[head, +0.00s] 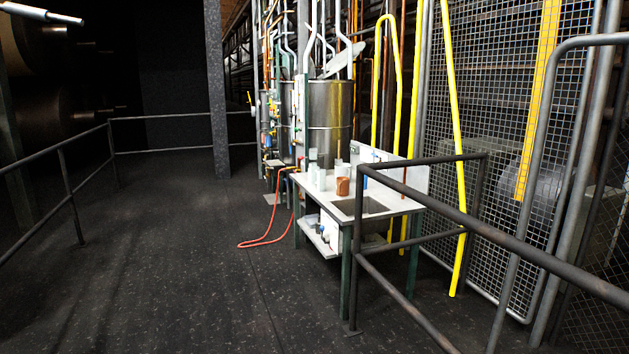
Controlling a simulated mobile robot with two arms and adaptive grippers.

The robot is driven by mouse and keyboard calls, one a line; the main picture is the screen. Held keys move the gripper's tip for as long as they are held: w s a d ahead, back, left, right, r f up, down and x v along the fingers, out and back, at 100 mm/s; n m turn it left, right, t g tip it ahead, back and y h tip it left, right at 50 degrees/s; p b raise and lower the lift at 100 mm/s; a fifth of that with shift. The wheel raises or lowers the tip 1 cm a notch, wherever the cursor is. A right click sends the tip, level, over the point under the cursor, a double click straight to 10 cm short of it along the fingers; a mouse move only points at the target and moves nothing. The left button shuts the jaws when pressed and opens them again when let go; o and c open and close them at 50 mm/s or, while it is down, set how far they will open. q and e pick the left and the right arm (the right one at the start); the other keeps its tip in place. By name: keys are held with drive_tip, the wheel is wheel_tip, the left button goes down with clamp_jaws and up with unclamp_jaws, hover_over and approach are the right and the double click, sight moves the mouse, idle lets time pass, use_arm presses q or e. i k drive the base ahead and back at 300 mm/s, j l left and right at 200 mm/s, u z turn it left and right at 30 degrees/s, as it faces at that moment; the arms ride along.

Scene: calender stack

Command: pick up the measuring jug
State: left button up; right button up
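A white-topped work table (399,203) with a dark sink basin (362,207) stands right of centre, some way off. Several small vessels are grouped on its far left part: pale or translucent containers (320,180) and an orange-brown cup (343,186). The measuring jug may be one of them, but they are too small to tell which. Neither of my grippers is in view.
A dark metal railing (420,161) stands in front of the table's right side. A red hose (265,243) lies on the floor left of the table. Steel tanks (331,110) stand behind. The dark floor (180,260) at left and centre is clear. Another railing (60,228) runs along the left.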

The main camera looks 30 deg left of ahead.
sight(313, 170)
drive_tip(key=i+j+u, duration=0.6)
drive_tip(key=i+j, duration=0.15)
drive_tip(key=i+j+u, duration=0.3)
drive_tip(key=i+u, duration=0.25)
drive_tip(key=i, duration=0.3)
drive_tip(key=i+j+u, duration=0.1)
drive_tip(key=i+u, duration=0.2)
drive_tip(key=i, duration=1.9)
